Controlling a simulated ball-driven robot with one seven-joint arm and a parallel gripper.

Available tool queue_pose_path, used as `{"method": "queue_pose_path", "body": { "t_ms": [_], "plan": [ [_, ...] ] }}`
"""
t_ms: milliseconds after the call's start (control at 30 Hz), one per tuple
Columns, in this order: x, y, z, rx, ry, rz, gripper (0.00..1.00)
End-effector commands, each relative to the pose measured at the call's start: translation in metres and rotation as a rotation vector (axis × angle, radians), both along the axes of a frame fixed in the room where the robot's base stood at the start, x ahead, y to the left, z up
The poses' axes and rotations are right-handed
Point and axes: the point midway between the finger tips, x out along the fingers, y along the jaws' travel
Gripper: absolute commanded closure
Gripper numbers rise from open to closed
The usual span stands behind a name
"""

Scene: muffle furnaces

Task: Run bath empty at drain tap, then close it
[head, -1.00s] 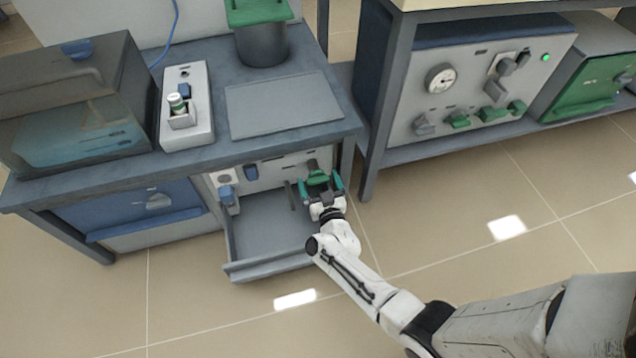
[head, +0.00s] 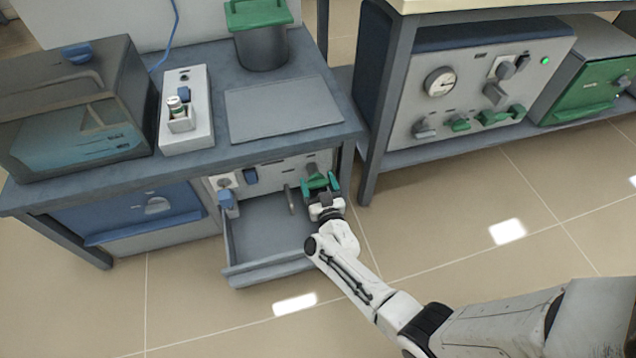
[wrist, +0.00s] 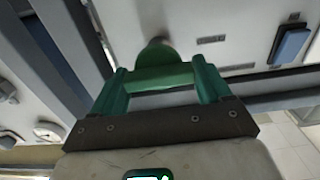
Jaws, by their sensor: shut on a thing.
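A green tap handle (head: 313,172) sits on the pale panel below the left bench, above the right side of an open tray. In the wrist view the green handle (wrist: 155,76) lies crosswise between my two teal fingers, its rounded end toward the panel. My gripper (head: 321,182) is shut on it; in the wrist view my gripper (wrist: 160,88) fills the middle. Part of the handle and its stem are hidden by my fingers. A dark box with a clear front and bluish liquid (head: 90,148), which looks like the bath, stands at the bench's left.
The grey tray (head: 262,272) juts out below the panel, left of my gripper. Blue knobs (head: 226,198) are on the panel's left. A bench leg (head: 370,165) stands close on the right, beside a panel with a gauge (head: 439,82). The floor in front is clear.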

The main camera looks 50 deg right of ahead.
Motion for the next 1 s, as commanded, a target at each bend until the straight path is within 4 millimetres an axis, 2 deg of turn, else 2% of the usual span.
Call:
{"method": "queue_pose_path", "body": {
  "t_ms": [267,467,1000],
  "plan": [
    [-0.0005,-0.0002,-0.0004,0.029,-0.02,0.0,0.53],
    [-0.001,-0.0008,-0.001,0.115,-0.078,0.0,0.53],
    [-0.0029,-0.003,-0.0033,0.524,-0.353,0.0,0.53]
  ]
}}
